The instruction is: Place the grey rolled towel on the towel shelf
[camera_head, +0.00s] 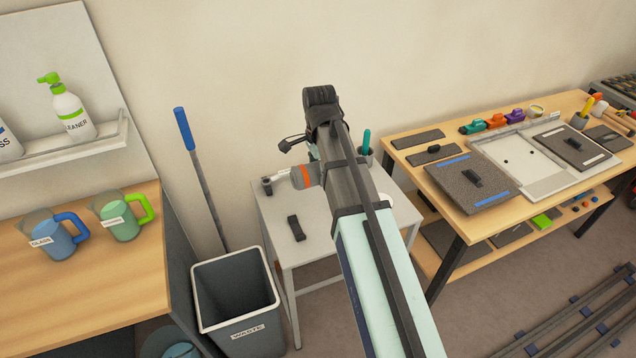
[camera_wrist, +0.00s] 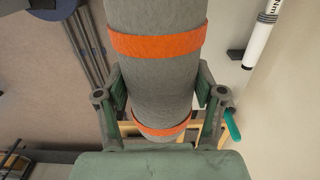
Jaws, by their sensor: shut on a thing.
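The grey rolled towel (camera_wrist: 155,75) has two orange bands and fills the middle of the wrist view. My gripper (camera_wrist: 160,88) is shut on it, with one green-grey finger pressed against each side. In the head view one end of the towel (camera_head: 304,176), with an orange band, sticks out to the left of my arm, above the small grey table. The rest of the towel and my gripper's fingers are hidden behind my arm there. I cannot identify a towel shelf for certain in either view.
The grey table (camera_head: 275,215) holds small dark items. A waste bin (camera_head: 235,295) stands left of it. A white wall shelf (camera_head: 85,150) holds spray bottles, above a wooden counter (camera_head: 120,265) with two jugs. A wooden workbench (camera_head: 455,220) with boards stands right.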

